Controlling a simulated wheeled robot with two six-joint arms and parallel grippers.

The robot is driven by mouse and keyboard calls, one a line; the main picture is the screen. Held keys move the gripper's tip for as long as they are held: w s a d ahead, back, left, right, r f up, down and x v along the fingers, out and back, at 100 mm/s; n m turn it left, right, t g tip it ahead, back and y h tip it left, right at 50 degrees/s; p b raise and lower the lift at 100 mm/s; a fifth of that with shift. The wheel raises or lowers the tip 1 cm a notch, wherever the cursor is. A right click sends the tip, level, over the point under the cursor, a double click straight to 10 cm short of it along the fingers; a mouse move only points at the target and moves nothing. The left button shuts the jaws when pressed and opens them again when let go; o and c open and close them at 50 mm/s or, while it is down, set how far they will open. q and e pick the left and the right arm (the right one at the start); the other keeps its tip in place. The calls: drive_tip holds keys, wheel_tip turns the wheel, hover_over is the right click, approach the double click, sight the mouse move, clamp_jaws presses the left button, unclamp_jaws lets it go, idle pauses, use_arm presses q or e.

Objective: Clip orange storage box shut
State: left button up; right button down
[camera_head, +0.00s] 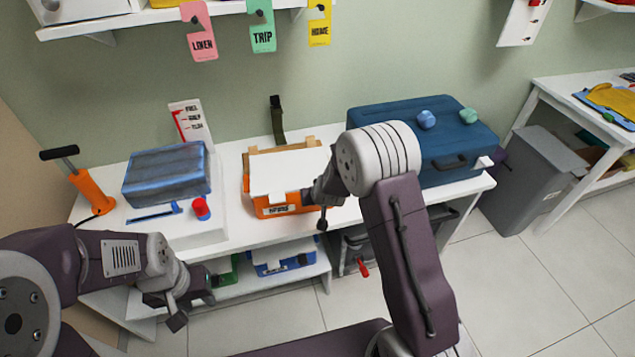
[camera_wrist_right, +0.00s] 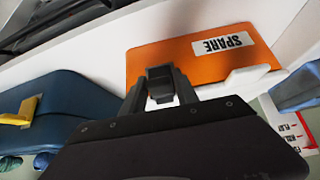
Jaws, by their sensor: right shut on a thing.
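The orange storage box (camera_head: 270,208) stands on the white bench with its white lid (camera_head: 285,172) lying on top. Its front and "SPARE" label show upside down in the right wrist view (camera_wrist_right: 180,62). A white clip (camera_wrist_right: 246,80) lies against the front there. My right gripper (camera_head: 322,208) is at the box's front right corner. Its fingers (camera_wrist_right: 160,82) are shut on what seems to be the right clip, mostly hidden between them. My left gripper (camera_head: 192,312) hangs empty before the lower shelf at left, its fingers apart.
A blue suitcase (camera_head: 465,135) stands right of the box, behind my right arm. A blue-grey folded bundle (camera_head: 165,175) and a red-topped object (camera_head: 201,209) are on the left. An orange pump (camera_head: 92,192) stands at far left. A grey bin (camera_head: 530,180) is on the right.

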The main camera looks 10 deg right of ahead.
use_arm(q)
drive_tip(key=shift+r+p, duration=1.1)
drive_tip(key=shift+r, duration=0.6)
use_arm(e)
drive_tip(key=shift+w+r+g, duration=0.15)
drive_tip(key=shift+g, duration=0.15)
drive_tip(key=c, duration=1)
unclamp_jaws()
drive_tip(key=shift+c, duration=0.2)
use_arm(q)
wheel_tip(320, 180, up, 3)
drive_tip(key=p, duration=0.2)
drive_tip(key=shift+f+p, duration=0.2)
drive_tip(key=shift+p, duration=0.1)
use_arm(e)
drive_tip(key=v, duration=0.8)
drive_tip(key=shift+s+r, duration=0.25)
drive_tip(key=shift+r, duration=0.1)
